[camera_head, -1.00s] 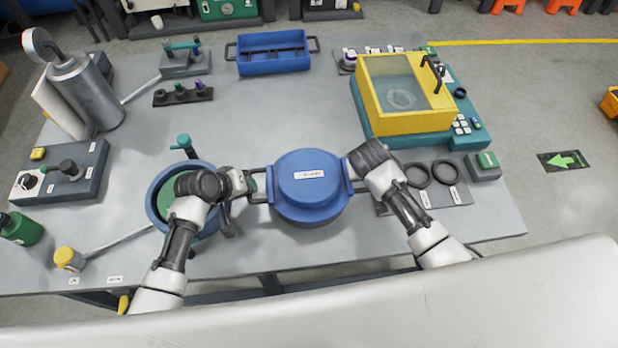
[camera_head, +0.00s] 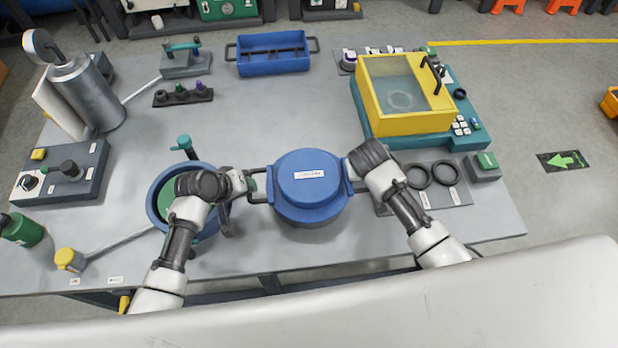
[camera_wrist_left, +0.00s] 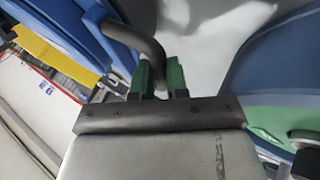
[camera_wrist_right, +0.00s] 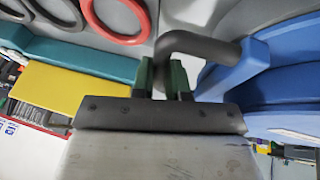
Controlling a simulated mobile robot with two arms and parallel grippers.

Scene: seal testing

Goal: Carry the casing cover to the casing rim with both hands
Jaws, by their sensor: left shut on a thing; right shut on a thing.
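The casing cover (camera_head: 308,190) is a round blue lid with a white label and a handle on each side. It is in the middle of the front of the table in the head view. My left gripper (camera_head: 252,186) is shut on its left handle, a dark bar that shows between the green fingertips in the left wrist view (camera_wrist_left: 160,82). My right gripper (camera_wrist_right: 165,85) is shut on the right handle; my wrist hides that grip in the head view. The casing rim (camera_head: 158,212) is a blue ring with a green inside, left of the cover and partly hidden under my left arm.
A yellow-lidded test box (camera_head: 405,120) stands at the back right. Black rings (camera_head: 446,172) lie on a grey mat at right. A blue tray (camera_head: 274,63) is at the back, a metal cylinder (camera_head: 88,95) at the left. The table's centre is clear.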

